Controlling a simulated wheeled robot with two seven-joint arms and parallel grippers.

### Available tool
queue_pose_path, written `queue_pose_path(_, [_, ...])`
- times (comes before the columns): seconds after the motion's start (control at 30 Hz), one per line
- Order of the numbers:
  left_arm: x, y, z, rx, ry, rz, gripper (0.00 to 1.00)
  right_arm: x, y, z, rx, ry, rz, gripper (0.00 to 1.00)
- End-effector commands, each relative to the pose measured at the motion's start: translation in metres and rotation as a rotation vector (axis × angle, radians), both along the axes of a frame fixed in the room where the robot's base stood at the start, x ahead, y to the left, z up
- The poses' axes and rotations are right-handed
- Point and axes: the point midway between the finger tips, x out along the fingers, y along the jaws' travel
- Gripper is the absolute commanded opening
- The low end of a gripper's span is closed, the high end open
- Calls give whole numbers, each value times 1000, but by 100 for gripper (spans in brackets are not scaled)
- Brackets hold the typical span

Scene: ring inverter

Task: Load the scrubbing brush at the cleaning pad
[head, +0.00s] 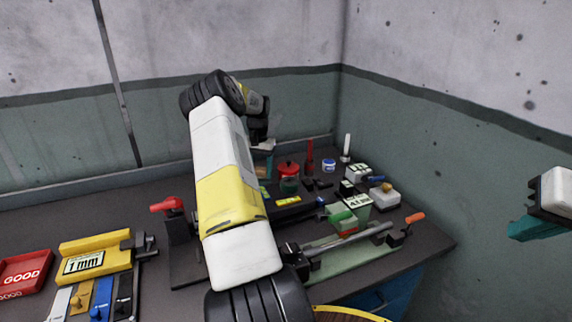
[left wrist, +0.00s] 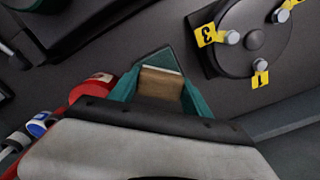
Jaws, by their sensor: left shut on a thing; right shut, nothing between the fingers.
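My left gripper (left wrist: 160,90) has teal fingers closed on a brown block with a pale edge, which looks like the scrubbing brush (left wrist: 160,84). It is held over the dark bench, and its bristles cannot be made out. In the head view my left arm reaches to the back of the bench, and its gripper (head: 265,147) is small and partly hidden there. I cannot pick out the cleaning pad with certainty in either view. My right gripper (head: 522,229) is shut and empty at the right edge, away from the bench.
A red-lidded jar (head: 289,169) stands near my left gripper; a red lid (left wrist: 90,88) shows beside it in the wrist view. A dark round fixture (left wrist: 235,60) with yellow number tags is close by. Clamps, a yellow block (head: 95,257) and red tray (head: 25,270) crowd the bench.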

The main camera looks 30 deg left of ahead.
Motion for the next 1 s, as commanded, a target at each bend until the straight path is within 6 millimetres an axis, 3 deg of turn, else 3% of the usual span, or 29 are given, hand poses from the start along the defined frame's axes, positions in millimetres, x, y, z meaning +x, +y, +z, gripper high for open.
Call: queue_pose_path(1.0, [0, 0, -5, 0, 0, -1, 24, 0, 0, 0, 0, 0, 0, 0])
